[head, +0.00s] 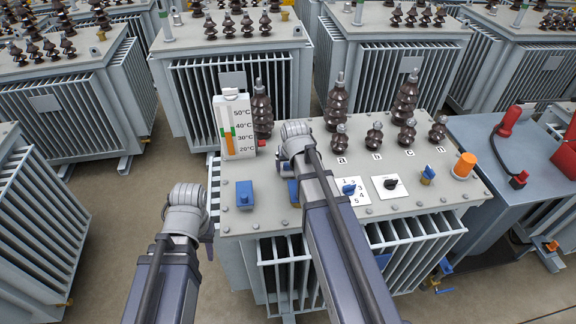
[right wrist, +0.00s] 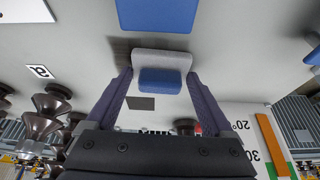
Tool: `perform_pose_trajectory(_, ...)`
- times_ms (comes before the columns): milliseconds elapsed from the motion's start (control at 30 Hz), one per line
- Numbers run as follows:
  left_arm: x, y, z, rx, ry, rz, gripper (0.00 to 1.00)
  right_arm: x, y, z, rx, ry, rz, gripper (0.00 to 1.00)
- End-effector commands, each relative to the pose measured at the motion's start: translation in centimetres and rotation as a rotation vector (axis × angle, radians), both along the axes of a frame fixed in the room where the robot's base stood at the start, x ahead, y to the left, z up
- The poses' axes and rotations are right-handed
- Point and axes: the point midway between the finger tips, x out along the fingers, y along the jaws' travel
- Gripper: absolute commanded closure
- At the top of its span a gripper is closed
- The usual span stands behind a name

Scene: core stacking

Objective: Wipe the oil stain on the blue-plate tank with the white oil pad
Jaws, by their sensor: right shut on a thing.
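The blue-plate tank (head: 235,222) is the grey transformer in front of me, its lid below my arms. A dark square patch (right wrist: 140,103), perhaps the oil stain, shows between the fingers. My left gripper (head: 207,232) is left of the tank, its jaws mostly hidden.
A thermometer board (head: 237,125) and brown insulators (head: 337,103) stand on the lid. A blue box (head: 244,195), knob panels (head: 390,187) and an orange cap (head: 464,166) are there too. Other transformers stand around; floor at the left is clear.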

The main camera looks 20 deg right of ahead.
Motion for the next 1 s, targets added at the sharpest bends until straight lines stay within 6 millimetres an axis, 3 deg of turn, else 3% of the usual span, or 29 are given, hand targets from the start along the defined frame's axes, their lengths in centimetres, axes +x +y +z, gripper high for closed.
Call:
perform_pose_trajectory(400, 0.0, 0.0, -0.1, 0.0, 0.0, 0.0, 0.6, -0.6, -2.8, -0.1, 0.0, 0.0, -0.003, 0.58)
perform_pose_trajectory(767, 0.0, 0.0, 0.0, 0.0, 0.0, 0.0, 0.6, -0.8, -3.6, 0.0, 0.0, 0.0, -0.002, 0.58)
perform_pose_trajectory(1000, 0.0, 0.0, 0.1, 0.0, 0.0, 0.0, 0.6, -1.2, -5.4, 0.1, -0.001, 0.0, -0.004, 0.58)
